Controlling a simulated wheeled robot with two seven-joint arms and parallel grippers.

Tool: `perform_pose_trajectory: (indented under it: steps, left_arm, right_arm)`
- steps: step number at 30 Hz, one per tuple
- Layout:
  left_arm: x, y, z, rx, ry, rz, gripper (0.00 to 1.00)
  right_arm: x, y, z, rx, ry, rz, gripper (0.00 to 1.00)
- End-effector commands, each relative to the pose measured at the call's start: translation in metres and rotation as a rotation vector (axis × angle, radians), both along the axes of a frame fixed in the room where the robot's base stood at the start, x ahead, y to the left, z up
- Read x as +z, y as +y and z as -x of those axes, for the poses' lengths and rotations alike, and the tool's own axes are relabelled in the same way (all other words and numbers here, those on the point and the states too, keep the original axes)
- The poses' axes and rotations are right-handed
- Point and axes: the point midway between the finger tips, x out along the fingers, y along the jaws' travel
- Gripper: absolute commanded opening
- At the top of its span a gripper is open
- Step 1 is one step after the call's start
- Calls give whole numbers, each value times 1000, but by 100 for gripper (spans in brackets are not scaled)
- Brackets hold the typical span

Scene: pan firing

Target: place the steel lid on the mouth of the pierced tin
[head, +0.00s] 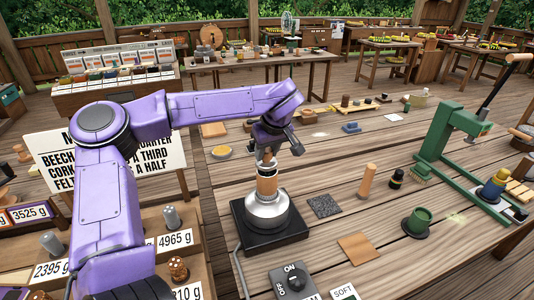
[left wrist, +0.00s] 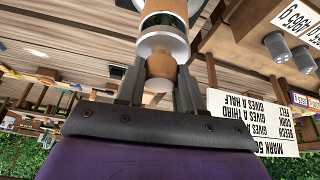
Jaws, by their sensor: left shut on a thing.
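My left gripper (head: 268,152) is shut on the tan knob of the steel lid (left wrist: 152,45), a pale round disc in the left wrist view. The fingers stand on both sides of the knob (left wrist: 161,68). Right beyond the lid is a brown-banded upright cylinder (head: 267,185) with a dark green band near its end. It stands over a steel dome (head: 268,212) on a black base. I cannot tell whether lid and cylinder touch, or whether this cylinder is the pierced tin. A brown, hole-dotted piece (head: 178,269) stands at lower left. My right gripper is out of view.
An ON/OFF switch box (head: 293,283) sits in front of the black base (head: 242,226). A green press (head: 440,150) is farther right.

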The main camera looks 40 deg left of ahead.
Motion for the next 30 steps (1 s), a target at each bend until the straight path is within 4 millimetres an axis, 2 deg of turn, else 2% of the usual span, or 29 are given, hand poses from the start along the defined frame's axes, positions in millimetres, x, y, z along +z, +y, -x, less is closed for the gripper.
perform_pose_trajectory:
  steps: [1, 4, 9, 10, 12, 20, 23, 26, 30]
  left_arm:
    - [-6, -1, 1, -2, 4, 3, 6]
    - [-16, -1, 0, -1, 1, 1, 6]
    - [-19, -1, 0, 0, -1, -1, 6]
    - [-19, -1, 0, 0, -1, 0, 40]
    - [-19, -1, 0, 0, -1, 0, 62]
    - [-18, -1, 0, 0, -1, 0, 62]
    - [-12, -3, 0, 0, -3, 0, 62]
    - [4, -10, 2, -1, -6, -2, 62]
    - [38, -23, 7, 0, -7, -3, 62]
  right_arm:
    - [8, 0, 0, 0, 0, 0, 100]
    - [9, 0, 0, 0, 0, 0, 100]
    - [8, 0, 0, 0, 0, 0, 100]
    - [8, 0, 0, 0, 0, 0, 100]
    - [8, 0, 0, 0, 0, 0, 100]
    - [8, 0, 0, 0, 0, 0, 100]
    - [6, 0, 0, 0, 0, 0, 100]
    - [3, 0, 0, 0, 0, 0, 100]
    - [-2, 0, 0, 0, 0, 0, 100]
